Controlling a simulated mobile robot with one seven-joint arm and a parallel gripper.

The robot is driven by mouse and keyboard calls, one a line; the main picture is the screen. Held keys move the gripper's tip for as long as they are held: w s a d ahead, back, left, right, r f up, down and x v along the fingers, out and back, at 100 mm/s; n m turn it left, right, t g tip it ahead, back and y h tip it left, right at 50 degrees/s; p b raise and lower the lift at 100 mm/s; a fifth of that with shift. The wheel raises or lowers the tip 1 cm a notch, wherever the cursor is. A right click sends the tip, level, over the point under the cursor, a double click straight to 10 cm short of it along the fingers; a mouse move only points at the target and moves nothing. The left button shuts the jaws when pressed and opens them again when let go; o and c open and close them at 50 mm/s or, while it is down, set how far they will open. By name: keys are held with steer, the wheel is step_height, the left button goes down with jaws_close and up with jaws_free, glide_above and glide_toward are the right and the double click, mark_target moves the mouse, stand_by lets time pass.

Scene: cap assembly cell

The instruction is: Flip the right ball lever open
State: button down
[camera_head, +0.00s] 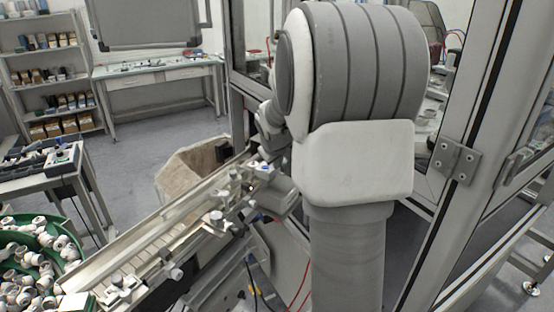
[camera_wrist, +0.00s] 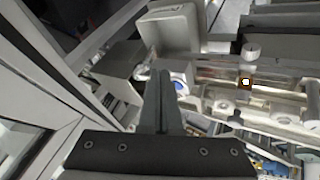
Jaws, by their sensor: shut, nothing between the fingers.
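My gripper (camera_wrist: 162,78) shows in the wrist view as two dark fingers pressed together, with nothing between them. Its tips point at a grey bracket block (camera_wrist: 176,28) and a small part with a blue disc (camera_wrist: 180,84) on the feed rail. A round white knob (camera_wrist: 251,52) stands to the right of the tips, apart from them. I cannot tell for sure which part is the right ball lever, or its position. In the head view my arm hides the gripper, and the rail fittings (camera_head: 232,196) are small.
The feed rail (camera_head: 150,252) runs diagonally through the head view. A green bowl (camera_head: 62,227) of white caps stands at the lower left. A small lit square (camera_wrist: 245,82) sits on the rail. Frame posts and a glazed door (camera_head: 470,150) stand close on the right.

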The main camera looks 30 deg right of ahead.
steer(key=shift+d+r+y+p, duration=0.2)
steer(key=shift+r+y+p, duration=0.1)
steer(key=shift+p, duration=0.7)
steer(key=shift+w+d+r+p, duration=0.15)
steer(key=shift+w+d+p, duration=0.2)
steer(key=shift+d+p, duration=0.4)
steer(key=shift+w+d+r+p, duration=0.1)
steer(key=shift+w+d+p, duration=0.25)
steer(key=shift+d+p, duration=0.35)
steer(key=shift+w+d+r+p, duration=0.15)
steer(key=shift+w+d+p, duration=0.2)
steer(key=shift+d+p, duration=0.4)
steer(key=shift+w+d+f+b, duration=0.2)
steer(key=shift+w+d, duration=0.1)
steer(key=shift+d, duration=0.3)
steer(key=shift+w+d+f+b, duration=0.1)
steer(key=shift+w+d+b, duration=0.15)
steer(key=shift+d, duration=0.3)
steer(key=shift+d, duration=0.1)
